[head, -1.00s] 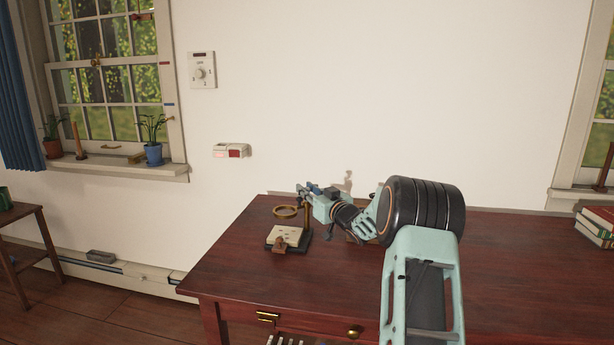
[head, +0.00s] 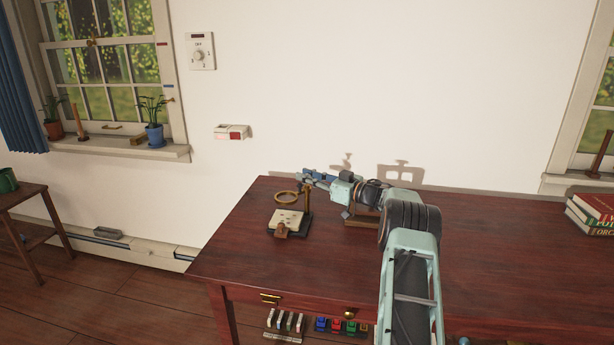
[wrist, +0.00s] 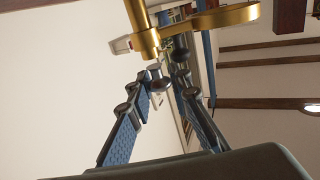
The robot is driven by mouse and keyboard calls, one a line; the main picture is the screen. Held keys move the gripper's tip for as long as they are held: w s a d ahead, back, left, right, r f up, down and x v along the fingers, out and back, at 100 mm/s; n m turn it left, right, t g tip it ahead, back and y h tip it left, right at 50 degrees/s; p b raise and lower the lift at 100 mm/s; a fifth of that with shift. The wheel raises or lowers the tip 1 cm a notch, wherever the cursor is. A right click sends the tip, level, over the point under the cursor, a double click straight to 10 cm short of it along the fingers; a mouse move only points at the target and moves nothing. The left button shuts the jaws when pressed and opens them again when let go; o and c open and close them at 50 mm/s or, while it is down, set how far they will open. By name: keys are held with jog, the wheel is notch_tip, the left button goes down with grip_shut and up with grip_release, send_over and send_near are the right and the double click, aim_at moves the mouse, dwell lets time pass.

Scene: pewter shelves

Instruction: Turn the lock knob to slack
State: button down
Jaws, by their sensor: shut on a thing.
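A small stand with a brass ring (head: 287,198) on an upright post (head: 308,208) stands near the left end of the desk. In the wrist view the brass post (wrist: 143,30) and the ring's arm (wrist: 215,18) are close up. The lock knob appears to be the small grey piece (wrist: 154,68) beside the post, partly hidden by my fingertips. My gripper (head: 308,180), also in the wrist view (wrist: 167,82), is at the top of the post and shut on the knob. The knob's turn angle cannot be made out.
The stand's base carries a pale plate (head: 286,219) with a brown piece (head: 281,230). A wooden block (head: 361,219) sits on the desk (head: 330,265) below my arm. Books (head: 592,214) lie at the far right. The desk front is clear.

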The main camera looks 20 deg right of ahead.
jog(key=shift+w+d+r+n+y+b, duration=0.1)
jog(key=shift+w+d+n+y+b, duration=0.05)
jog(key=shift+d+n+y+b, duration=0.4)
jog(key=shift+a+g+y+b, duration=0.35)
jog(key=shift+a+g+b, duration=0.05)
jog(key=shift+g+b, duration=0.1)
jog(key=shift+s+a+n+g, duration=0.2)
jog(key=shift+a+n+g, duration=0.05)
jog(key=shift+n+g, duration=0.1)
jog(key=c, duration=1.7)
grip_release()
jog(key=shift+a, duration=0.1)
jog(key=shift+c, duration=0.2)
jog(key=v, duration=1.2)
jog(key=shift+f, duration=0.25)
